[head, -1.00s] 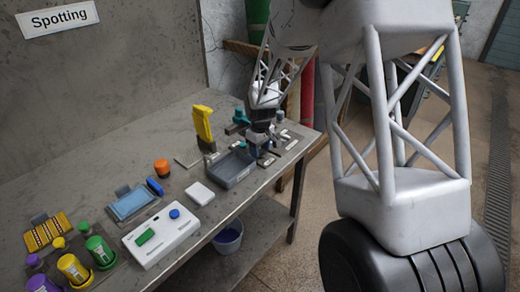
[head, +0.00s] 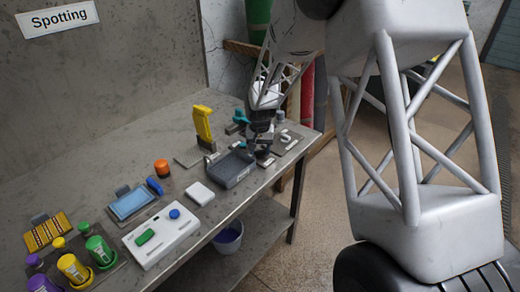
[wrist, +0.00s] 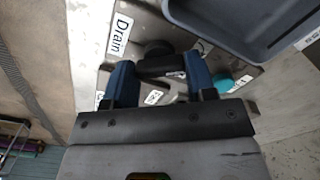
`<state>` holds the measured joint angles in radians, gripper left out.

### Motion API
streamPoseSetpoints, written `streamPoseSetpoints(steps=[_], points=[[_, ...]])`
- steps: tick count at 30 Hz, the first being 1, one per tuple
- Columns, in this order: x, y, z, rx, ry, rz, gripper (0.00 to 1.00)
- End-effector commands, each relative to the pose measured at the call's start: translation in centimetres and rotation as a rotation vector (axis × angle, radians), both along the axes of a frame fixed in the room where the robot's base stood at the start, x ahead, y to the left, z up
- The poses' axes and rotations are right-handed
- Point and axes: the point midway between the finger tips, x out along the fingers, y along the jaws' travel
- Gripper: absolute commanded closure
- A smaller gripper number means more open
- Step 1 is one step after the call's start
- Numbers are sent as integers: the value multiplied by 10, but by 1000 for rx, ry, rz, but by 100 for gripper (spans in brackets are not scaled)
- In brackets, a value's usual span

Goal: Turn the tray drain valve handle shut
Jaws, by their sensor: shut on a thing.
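The dark drain valve handle (wrist: 160,67) shows in the wrist view as a short bar with a round dark hub behind it. My gripper (wrist: 159,75) has its two blue fingers on either side of the bar and is shut on it. A white label reading "Drain" (wrist: 120,35) lies left of the hub. Small white labels by the handle are too small to read. The grey tray (wrist: 240,22) is just beyond to the right. In the head view my gripper (head: 261,150) is down at the tray (head: 232,168) and hides the handle.
A yellow-handled tool (head: 203,124) stands behind the tray. A white block (head: 200,193), a white box with green and blue buttons (head: 160,236) and several pots fill the bench (head: 150,155) front left. A teal thing (wrist: 224,85) is near the right finger.

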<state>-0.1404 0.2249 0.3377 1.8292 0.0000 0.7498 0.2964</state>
Motion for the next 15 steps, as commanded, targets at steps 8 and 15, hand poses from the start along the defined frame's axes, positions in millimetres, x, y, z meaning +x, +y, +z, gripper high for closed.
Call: streamPoseSetpoints(steps=[8,15], points=[[0,0,1,1,-1,-262,73],[0,0,1,0,-1,-462,73]])
